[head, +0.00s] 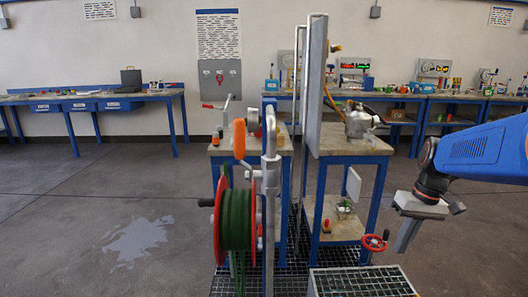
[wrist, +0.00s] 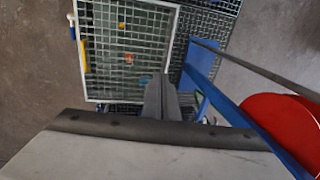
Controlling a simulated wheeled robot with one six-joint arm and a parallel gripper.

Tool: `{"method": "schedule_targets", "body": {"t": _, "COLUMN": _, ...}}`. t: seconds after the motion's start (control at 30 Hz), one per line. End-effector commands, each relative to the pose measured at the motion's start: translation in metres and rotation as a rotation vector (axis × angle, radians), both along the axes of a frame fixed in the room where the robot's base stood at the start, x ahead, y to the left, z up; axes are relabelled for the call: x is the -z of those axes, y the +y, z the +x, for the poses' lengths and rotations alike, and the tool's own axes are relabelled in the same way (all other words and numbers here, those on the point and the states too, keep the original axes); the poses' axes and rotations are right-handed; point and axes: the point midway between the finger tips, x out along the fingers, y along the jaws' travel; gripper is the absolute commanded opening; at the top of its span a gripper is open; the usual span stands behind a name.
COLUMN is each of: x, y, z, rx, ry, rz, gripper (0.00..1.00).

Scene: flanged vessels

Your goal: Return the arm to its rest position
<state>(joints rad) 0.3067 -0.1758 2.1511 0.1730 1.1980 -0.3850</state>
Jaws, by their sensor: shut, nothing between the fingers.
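My blue arm (head: 480,150) reaches in from the right edge of the head view. My gripper (head: 404,238) hangs below its wrist, pointing down, to the right of the right workbench and above the floor. In the wrist view my gripper (wrist: 160,84) shows its fingers together, with nothing between them. Below the fingers lies a white-framed mesh grid (wrist: 128,50). No vessel is close to the fingers.
A red handwheel (head: 375,243) stands left of my gripper. A workbench (head: 345,146) bears a metal vessel (head: 362,121), beside a tall grey panel (head: 318,85). A green hose reel (head: 236,218) stands further left. Open floor (head: 470,250) lies at right.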

Motion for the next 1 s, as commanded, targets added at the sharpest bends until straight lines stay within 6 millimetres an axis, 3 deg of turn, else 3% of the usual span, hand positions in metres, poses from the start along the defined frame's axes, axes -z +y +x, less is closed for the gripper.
{"method": "schedule_targets", "body": {"t": 0.2, "x": -0.010, "y": 0.032, "z": -0.045, "rx": 0.005, "ry": -0.081, "rz": -0.062, "gripper": 0.00}}
{"method": "schedule_targets", "body": {"t": 0.5, "x": -0.010, "y": 0.062, "z": -0.104, "rx": 0.019, "ry": -0.202, "rz": -0.122, "gripper": 0.00}}
{"method": "schedule_targets", "body": {"t": 0.8, "x": 0.002, "y": 0.079, "z": -0.156, "rx": 0.033, "ry": -0.329, "rz": -0.153, "gripper": 0.00}}
{"method": "schedule_targets", "body": {"t": 1.0, "x": 0.009, "y": 0.083, "z": -0.173, "rx": 0.039, "ry": -0.379, "rz": -0.157, "gripper": 0.00}}
